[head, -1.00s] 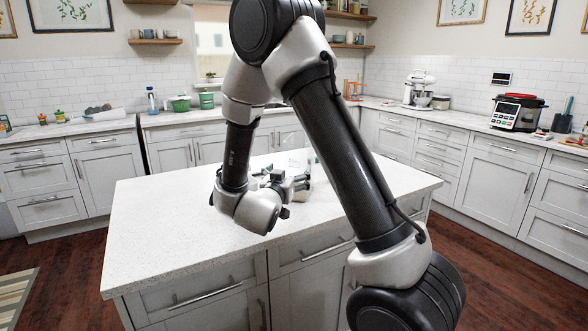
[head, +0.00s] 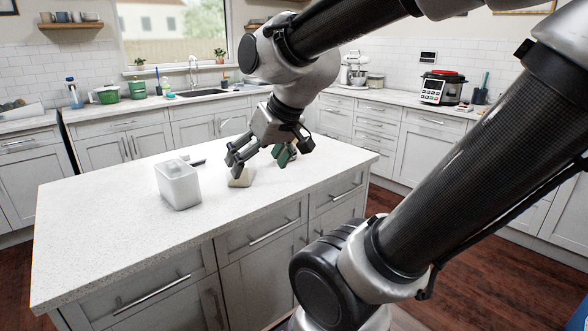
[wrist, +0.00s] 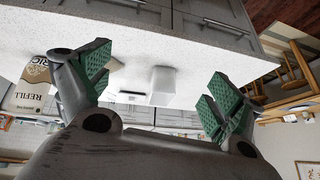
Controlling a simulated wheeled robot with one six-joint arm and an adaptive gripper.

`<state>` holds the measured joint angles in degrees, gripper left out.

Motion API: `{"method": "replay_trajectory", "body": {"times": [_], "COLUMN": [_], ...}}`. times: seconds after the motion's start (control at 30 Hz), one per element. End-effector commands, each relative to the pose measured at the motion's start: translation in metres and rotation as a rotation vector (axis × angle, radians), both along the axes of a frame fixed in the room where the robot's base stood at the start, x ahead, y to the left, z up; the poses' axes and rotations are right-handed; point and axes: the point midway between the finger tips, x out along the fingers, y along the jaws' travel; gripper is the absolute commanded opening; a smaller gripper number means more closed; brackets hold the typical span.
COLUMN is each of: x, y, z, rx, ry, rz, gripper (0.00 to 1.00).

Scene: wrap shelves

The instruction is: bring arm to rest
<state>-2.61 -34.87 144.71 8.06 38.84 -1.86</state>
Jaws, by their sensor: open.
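My gripper (head: 262,160) is open and hangs above the white island counter (head: 110,215), right of its middle in the head view. In the wrist view its two green-padded fingers (wrist: 155,85) stand wide apart with nothing between them touching the pads. The arm is bent, with its links crossing the right side of the head view.
A white open container (head: 178,186) stands on the island; it also shows in the wrist view (wrist: 162,86). A bag lettered REFILL (wrist: 30,86) shows at the wrist view's left. The island's left part is clear.

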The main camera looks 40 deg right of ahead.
Motion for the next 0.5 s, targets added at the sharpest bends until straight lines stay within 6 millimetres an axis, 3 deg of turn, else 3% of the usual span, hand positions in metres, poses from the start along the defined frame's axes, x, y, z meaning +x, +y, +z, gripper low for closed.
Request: {"method": "replay_trajectory", "body": {"times": [0.03,0.1,0.2,0.5], "x": [-0.025,-0.052,-0.075,-0.081], "y": [-0.01,-0.022,-0.032,-0.034], "z": [0.001,0.001,0.0,0.0], "rx": [-0.032,-0.075,-0.106,-0.117], "ry": [0.042,0.103,0.154,0.172], "rz": [-0.004,-0.008,-0.018,-0.019], "gripper": [0.93,0.93,0.93,0.93]}}
